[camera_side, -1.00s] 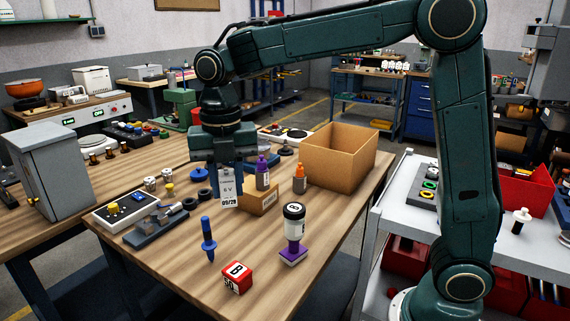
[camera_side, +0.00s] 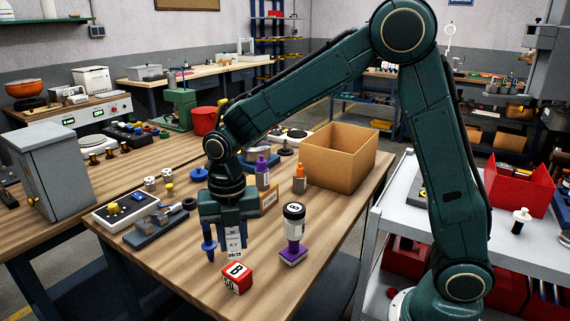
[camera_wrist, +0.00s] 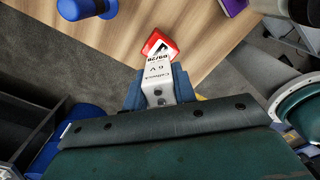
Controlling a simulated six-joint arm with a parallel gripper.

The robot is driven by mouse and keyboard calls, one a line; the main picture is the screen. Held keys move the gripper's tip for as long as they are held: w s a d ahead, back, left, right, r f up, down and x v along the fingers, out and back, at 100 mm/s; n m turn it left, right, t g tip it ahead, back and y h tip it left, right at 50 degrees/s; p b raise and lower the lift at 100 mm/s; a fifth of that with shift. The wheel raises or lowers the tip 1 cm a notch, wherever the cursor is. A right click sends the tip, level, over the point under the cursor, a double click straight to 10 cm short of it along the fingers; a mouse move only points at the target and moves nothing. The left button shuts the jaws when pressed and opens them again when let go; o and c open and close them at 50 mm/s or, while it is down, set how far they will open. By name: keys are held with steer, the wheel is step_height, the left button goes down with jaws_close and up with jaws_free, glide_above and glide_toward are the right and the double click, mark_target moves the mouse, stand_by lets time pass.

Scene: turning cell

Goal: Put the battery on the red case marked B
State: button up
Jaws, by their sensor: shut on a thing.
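The battery (camera_side: 233,246) is a pale grey block with printed text reading 6 V and 09/28. My gripper (camera_side: 233,232) is shut on it, and it hangs upright below the jaws. The red case marked B (camera_side: 237,279) is a small red block with white labels on the front part of the table. In the side view the battery is above and just behind the red case, apart from it. In the wrist view the battery (camera_wrist: 160,75) reaches from the jaws toward the red case (camera_wrist: 155,40) and covers part of it.
A black-and-white cylinder (camera_side: 293,222) stands on a purple case (camera_side: 293,256) to the right. A cardboard box (camera_side: 340,160) is behind. The table's front edge is close to the red case.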

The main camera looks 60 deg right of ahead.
mark_target(235, 253)
steer(key=shift+f, duration=2.1)
steer(key=shift+f, duration=0.1)
steer(key=o, duration=1)
steer(key=shift+o, duration=0.2)
step_height(235, 253, up, 12)
steer(key=shift+r, duration=0.1)
